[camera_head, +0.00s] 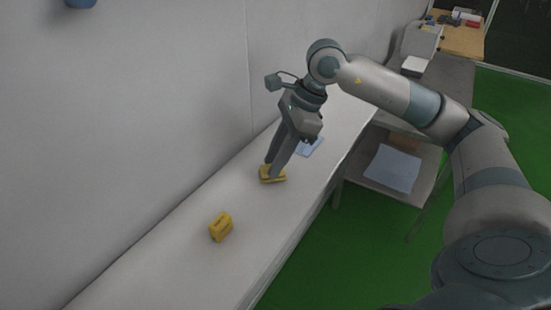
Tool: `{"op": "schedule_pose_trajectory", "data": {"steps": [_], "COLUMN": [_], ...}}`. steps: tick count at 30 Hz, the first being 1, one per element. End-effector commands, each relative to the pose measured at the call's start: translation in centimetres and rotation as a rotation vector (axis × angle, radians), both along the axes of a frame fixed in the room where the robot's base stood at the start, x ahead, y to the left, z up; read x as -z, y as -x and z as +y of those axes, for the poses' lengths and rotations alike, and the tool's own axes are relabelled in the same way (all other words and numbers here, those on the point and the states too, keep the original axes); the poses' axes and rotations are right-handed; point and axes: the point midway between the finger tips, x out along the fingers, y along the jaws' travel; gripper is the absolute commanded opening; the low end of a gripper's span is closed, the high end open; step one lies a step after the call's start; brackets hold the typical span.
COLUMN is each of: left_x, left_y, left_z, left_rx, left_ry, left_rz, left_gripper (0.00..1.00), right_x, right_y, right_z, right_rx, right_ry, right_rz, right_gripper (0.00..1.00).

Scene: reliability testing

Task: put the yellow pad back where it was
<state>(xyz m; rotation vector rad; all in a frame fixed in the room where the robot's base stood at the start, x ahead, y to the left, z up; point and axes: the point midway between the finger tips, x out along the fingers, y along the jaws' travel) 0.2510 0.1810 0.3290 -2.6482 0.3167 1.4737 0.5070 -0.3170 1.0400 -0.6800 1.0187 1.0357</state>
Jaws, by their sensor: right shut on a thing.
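The yellow pad (265,178) is at the fingertips of my right gripper (273,173), low over or on the white bench top (195,275). The fingers point down and are shut on it, covering part of it. I cannot tell whether the pad touches the bench. A second yellow object (221,227), more block-like with dark marks, rests on the bench nearer to me, apart from the gripper. My left gripper is not in view.
A light blue flat item (312,145) lies on the bench beyond the gripper. A wall (130,130) runs along the bench's left side. A lower shelf with a blue sheet (392,168) stands to the right.

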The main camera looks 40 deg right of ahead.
Motion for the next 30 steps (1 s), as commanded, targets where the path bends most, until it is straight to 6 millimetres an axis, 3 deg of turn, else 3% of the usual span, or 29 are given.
{"op": "schedule_pose_trajectory", "data": {"steps": [6,20,21,22,30], "left_x": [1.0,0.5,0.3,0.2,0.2], "left_y": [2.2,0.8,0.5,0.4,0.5], "left_z": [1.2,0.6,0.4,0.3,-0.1], "left_rx": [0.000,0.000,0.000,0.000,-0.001], "left_ry": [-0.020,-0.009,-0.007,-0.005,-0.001], "left_rz": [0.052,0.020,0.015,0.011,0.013], "left_gripper": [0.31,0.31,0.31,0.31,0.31], "right_x": [0.8,1.0,1.0,1.0,1.0], "right_y": [0.0,0.0,0.0,0.0,0.0], "right_z": [0.0,0.0,0.0,0.0,0.0], "right_rx": [-0.001,-0.001,-0.001,-0.001,-0.001], "right_ry": [0.001,-0.001,0.000,-0.001,-0.001], "right_rz": [-0.001,-0.001,0.000,-0.001,-0.001], "right_gripper": [0.01,0.01,0.35,0.42,0.44]}}
